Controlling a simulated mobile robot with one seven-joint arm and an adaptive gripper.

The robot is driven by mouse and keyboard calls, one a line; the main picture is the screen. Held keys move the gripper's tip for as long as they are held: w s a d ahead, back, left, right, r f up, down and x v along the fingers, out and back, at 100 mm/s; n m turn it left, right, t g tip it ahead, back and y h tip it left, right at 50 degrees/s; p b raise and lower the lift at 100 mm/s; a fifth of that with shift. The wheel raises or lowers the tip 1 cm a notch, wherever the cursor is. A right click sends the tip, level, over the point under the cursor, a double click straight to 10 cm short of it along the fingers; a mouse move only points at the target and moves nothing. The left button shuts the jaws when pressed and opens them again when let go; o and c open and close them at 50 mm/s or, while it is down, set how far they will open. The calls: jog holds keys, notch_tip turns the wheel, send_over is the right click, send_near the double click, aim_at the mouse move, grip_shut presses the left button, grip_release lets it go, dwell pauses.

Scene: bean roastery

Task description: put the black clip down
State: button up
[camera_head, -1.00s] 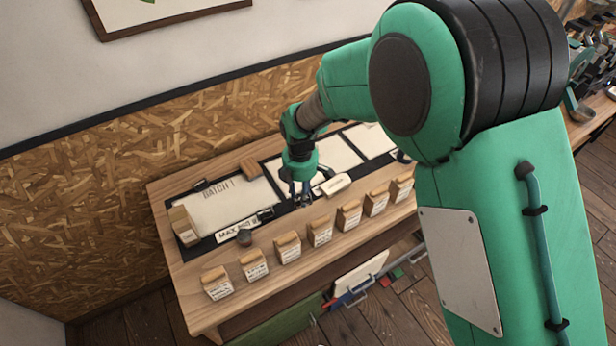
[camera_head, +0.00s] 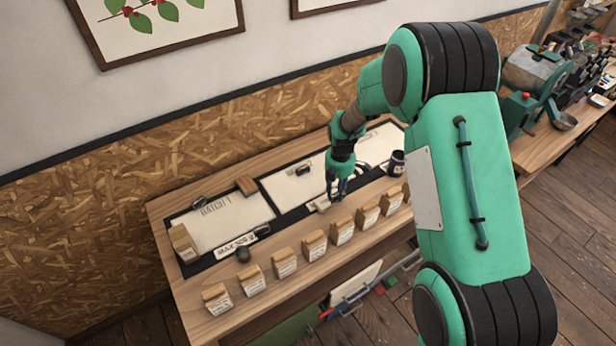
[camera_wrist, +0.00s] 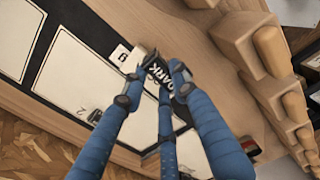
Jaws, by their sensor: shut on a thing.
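My gripper (camera_head: 338,196) is low over the workbench, near the front edge of the black-bordered board (camera_head: 290,217). In the wrist view my gripper (camera_wrist: 157,82) has its fingers closed around a dark thing, taken to be the black clip (camera_wrist: 156,73). Fingers hide much of it, and white letters like "DARK" show there, on it or just behind it. I cannot tell whether it touches the surface.
Several paper bags (camera_head: 314,245) stand in a row along the front. A dark jar (camera_head: 397,162) stands right of my gripper. The sheets are mostly bare.

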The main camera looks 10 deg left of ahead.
jog(key=shift+w+d+f+p, duration=0.2)
jog(key=shift+w+d+f, duration=0.1)
jog(key=shift+w+d, duration=0.4)
jog(key=shift+w+d+f+p, duration=0.25)
jog(key=shift+w+d, duration=0.25)
jog(key=shift+d, duration=0.35)
jog(key=shift+w, duration=0.1)
jog(key=w+a, duration=0.1)
jog(key=w, duration=0.4)
jog(key=w+a+f, duration=0.1)
jog(key=w+a, duration=0.1)
jog(key=w, duration=0.3)
jog(key=w+a, duration=0.2)
jog(key=w, duration=0.3)
jog(key=shift+f+p, duration=0.2)
jog(key=shift+p, duration=0.15)
jog(key=shift+f, duration=1.8)
jog(key=shift+f, duration=0.15)
jog(key=o, duration=0.8)
